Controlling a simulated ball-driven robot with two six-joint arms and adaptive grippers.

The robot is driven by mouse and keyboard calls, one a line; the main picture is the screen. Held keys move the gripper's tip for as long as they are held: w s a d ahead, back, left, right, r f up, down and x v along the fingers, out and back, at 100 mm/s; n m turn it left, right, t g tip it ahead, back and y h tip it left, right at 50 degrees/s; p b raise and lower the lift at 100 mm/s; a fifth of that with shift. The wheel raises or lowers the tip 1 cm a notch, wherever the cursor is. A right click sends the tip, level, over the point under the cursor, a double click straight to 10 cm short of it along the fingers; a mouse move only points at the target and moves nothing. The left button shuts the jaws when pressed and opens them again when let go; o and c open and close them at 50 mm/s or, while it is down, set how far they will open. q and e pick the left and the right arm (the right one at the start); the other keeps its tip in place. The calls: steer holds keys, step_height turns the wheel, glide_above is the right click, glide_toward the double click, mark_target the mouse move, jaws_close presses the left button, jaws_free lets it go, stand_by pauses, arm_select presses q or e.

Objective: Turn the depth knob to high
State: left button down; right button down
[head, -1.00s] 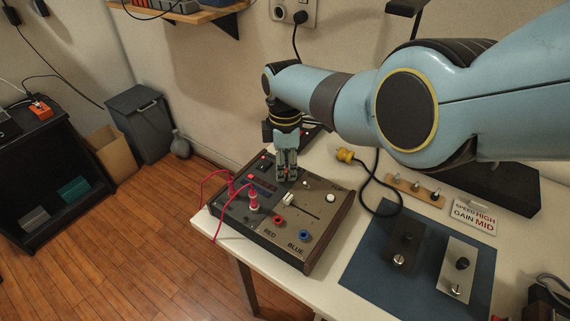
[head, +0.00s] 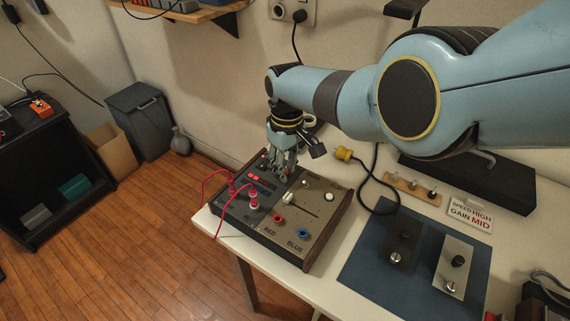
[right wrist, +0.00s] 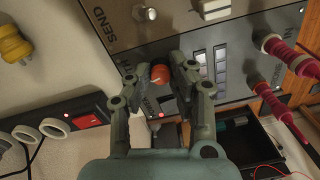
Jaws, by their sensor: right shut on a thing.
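The console (head: 322,222) is a brown and dark panel with wooden sides on the white table; it fills much of the right wrist view (right wrist: 205,35). My right gripper (head: 284,168) is over the console's far part, pointing down. In the right wrist view its fingers (right wrist: 155,68) are shut on an orange-red round knob (right wrist: 160,75), one finger on each side. I cannot clearly read the knob's label or pointer, and in the head view the fingers hide it. My left gripper is not in view.
Red cables with plugs (head: 253,200) stand on the console's left part, close to the gripper. A slider and a white knob (head: 329,197) are to the right. A card (head: 471,213) reads SPEED HIGH, GAIN MID. A blue mat (head: 375,262) holds two small plates with knobs.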

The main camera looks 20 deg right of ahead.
steer(key=m, duration=0.7)
steer(key=shift+s+p, duration=0.1)
steer(key=shift+p, duration=0.25)
steer(key=m, duration=0.4)
steer(key=shift+a, duration=0.1)
steer(key=m, duration=0.3)
steer(key=shift+m, duration=0.3)
steer(key=m, duration=0.3)
steer(key=shift+m+t, duration=0.3)
steer(key=m, duration=0.3)
steer(key=shift+m, duration=0.3)
steer(key=m, duration=0.3)
steer(key=shift+m, duration=0.3)
steer(key=shift+m+h, duration=0.3)
steer(key=shift+m, duration=1.5)
